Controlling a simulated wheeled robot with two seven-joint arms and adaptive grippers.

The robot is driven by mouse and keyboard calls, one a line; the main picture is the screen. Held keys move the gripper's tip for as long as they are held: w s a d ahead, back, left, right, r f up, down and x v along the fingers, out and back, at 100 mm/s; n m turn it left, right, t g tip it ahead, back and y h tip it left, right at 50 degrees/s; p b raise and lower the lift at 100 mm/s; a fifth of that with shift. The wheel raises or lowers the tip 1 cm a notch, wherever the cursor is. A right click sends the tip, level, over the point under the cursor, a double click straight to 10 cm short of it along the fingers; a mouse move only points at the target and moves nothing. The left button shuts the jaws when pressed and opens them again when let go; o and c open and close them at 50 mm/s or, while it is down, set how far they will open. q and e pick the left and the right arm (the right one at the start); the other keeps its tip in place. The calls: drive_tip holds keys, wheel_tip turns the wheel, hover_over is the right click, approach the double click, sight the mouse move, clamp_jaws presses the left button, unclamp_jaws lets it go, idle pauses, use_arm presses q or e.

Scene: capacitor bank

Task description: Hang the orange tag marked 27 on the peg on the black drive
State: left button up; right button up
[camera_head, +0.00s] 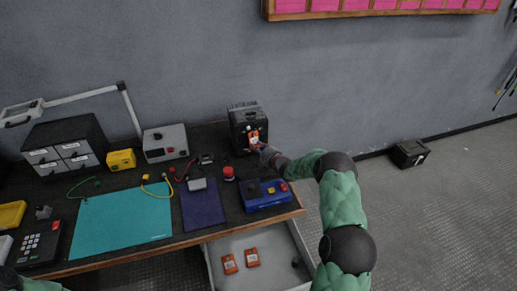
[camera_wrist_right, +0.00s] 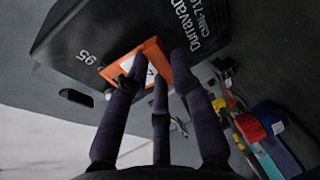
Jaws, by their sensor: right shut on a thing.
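The black drive (camera_head: 247,117) stands at the back right of the bench against the wall. In the right wrist view its dark face (camera_wrist_right: 95,42) fills the top, with white lettering and "95". My right gripper (camera_head: 262,147) is at the drive's front, shut on an orange tag (camera_head: 253,136). In the wrist view the orange tag (camera_wrist_right: 151,48) is between the fingers, tilted, close against the drive's face. I cannot read its number or tell whether it touches the drive. I cannot make out the peg. My left gripper is out of view.
An open drawer (camera_head: 211,269) below the bench holds two more orange tags (camera_head: 229,264). A blue box with buttons (camera_head: 265,195) and a red button (camera_head: 228,173) stand in front of the drive. A grey instrument (camera_head: 166,143) stands to its left.

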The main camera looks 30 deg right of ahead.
idle(0.3)
drive_tip(key=o, duration=0.9)
drive_tip(key=shift+s, duration=0.1)
drive_tip(key=v, duration=1.1)
drive_tip(key=shift+s+r, duration=0.1)
drive_tip(key=shift+s, duration=0.25)
